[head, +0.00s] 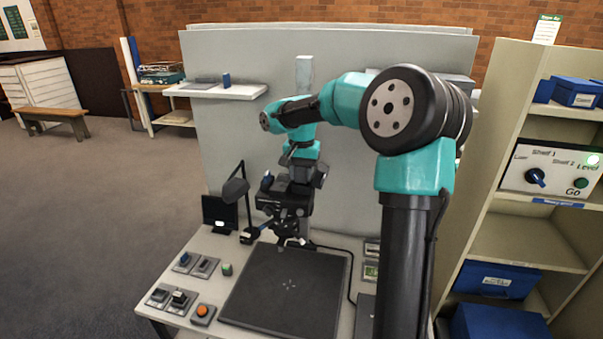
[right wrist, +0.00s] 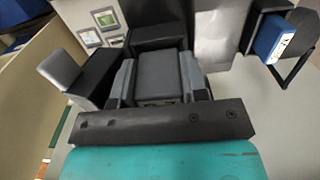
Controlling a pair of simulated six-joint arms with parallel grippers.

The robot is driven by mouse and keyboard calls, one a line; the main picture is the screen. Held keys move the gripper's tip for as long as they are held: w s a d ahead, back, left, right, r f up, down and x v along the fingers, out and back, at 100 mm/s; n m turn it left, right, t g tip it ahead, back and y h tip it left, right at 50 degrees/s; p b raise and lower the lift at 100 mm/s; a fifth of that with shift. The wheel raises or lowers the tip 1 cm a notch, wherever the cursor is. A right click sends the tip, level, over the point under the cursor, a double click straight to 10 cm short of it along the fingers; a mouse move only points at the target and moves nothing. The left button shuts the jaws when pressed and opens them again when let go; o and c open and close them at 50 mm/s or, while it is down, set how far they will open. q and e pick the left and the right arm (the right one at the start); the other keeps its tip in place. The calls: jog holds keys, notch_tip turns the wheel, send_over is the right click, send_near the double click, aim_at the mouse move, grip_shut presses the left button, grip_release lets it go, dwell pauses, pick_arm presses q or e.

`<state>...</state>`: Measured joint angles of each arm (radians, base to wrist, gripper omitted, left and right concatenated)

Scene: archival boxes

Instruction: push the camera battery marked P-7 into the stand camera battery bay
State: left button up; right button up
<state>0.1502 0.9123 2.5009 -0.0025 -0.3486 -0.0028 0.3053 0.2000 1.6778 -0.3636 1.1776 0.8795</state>
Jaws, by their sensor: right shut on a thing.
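My right gripper (head: 287,207) points down over the back of the bench, in front of the grey panel, among dark parts that I cannot separate clearly. In the right wrist view, my right gripper (right wrist: 160,62) is shut on a plain grey block (right wrist: 158,82), which sits between its two fingers. I read no P-7 mark on it and cannot tell whether it is the battery. A small blue block with a white label (right wrist: 275,38) is at the upper right of that view, apart from the fingers. The battery bay cannot be made out. My left gripper is out of view.
A dark mat (head: 290,290) covers the bench middle. Switch boxes (head: 170,298) and an orange button (head: 203,314) are at left. A lamp (head: 235,190) and small monitor (head: 219,213) stand behind. A shelf unit with blue boxes (head: 497,280) is at right.

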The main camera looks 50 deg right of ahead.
aim_at(301, 182)
jog(key=shift+s+a+f, duration=0.1)
jog(key=shift+f, duration=0.8)
jog(key=shift+s+a+f, duration=0.1)
jog(key=shift+f, duration=0.75)
dwell(1.0)
jog(key=o, duration=1)
jog(key=shift+w, duration=0.1)
jog(key=shift+c, duration=0.4)
jog(key=shift+o, duration=0.5)
jog(key=shift+d+r, duration=0.2)
jog(key=shift+r, duration=2.95)
jog(key=shift+c, duration=0.2)
